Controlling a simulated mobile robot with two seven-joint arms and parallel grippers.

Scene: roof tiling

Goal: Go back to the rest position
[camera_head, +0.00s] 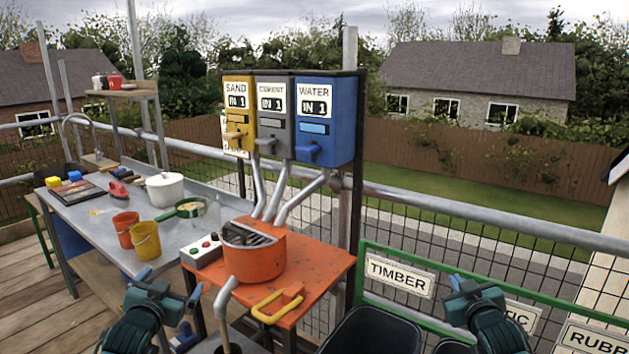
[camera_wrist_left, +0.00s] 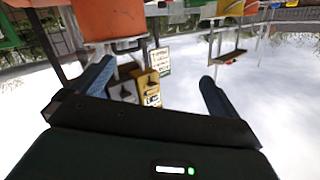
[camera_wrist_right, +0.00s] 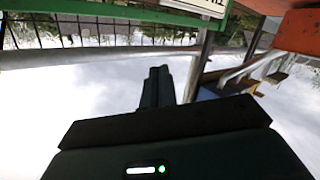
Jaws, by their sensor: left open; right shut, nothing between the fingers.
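My left gripper (camera_head: 168,285) is at the lower left of the head view, in front of the metal bench and left of the orange mixer stand. Its two blue fingers stand wide apart with nothing between them, as the left wrist view also shows (camera_wrist_left: 153,85). My right gripper (camera_head: 458,283) is at the lower right, in front of the green sign rail. Its fingers are together and empty in the right wrist view (camera_wrist_right: 158,74). Both grippers are raised and appear to hold nothing.
The orange mixer (camera_head: 254,255) stands on an orange table between my arms, with a yellow handle (camera_head: 278,303) at its front. Orange (camera_head: 126,229) and yellow (camera_head: 146,240) buckets are on the metal bench. Black bins (camera_head: 370,332) stand below the TIMBER sign (camera_head: 400,275).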

